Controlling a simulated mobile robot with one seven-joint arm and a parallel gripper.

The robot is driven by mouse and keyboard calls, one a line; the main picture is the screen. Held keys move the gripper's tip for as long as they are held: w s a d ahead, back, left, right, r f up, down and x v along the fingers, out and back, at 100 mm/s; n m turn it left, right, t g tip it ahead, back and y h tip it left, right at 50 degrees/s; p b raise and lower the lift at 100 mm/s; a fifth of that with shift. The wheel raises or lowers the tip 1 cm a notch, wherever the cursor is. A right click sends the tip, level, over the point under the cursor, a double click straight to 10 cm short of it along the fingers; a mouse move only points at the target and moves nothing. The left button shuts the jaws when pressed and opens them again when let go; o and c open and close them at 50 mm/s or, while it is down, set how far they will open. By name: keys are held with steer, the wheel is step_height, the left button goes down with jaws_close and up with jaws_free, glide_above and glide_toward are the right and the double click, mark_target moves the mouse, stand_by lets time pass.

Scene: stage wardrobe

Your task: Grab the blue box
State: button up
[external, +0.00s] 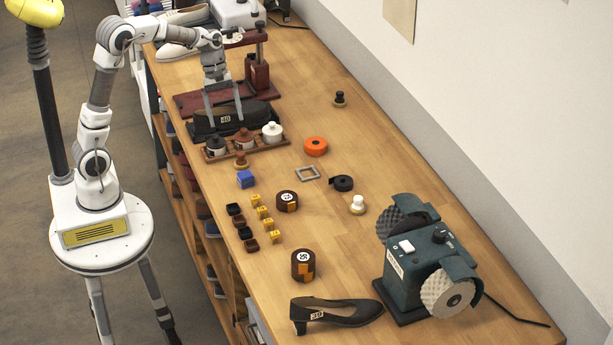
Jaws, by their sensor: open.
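The small blue box (246,179) sits on the wooden bench top near its left edge, just below the rack of bottles. My gripper (224,112) is open and points down at the far part of the bench, beyond the bottle rack.
A wooden rack (256,147) with three lidded bottles stands between my gripper and the blue box. A small brown-topped item (241,161) is close behind the box. Several yellow cubes and dark cups lie in front. A bench grinder (427,262) stands at the lower right.

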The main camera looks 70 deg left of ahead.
step_height(320, 180, down, 4)
steer(key=w+a+n, duration=0.3)
glide_toward(245, 174)
steer(key=shift+g+h, duration=0.3)
steer(key=x, duration=0.5)
steer(key=shift+a+b, duration=0.2)
steer(key=shift+b, duration=0.2)
steer(key=shift+w+x, duration=0.15)
steer(key=shift+x, duration=1.2)
steer(key=shift+w+x, duration=0.15)
steer(key=shift+x, duration=1.2)
steer(key=shift+a, duration=0.1)
steer(key=shift+c, duration=0.2)
steer(key=c, duration=1.4)
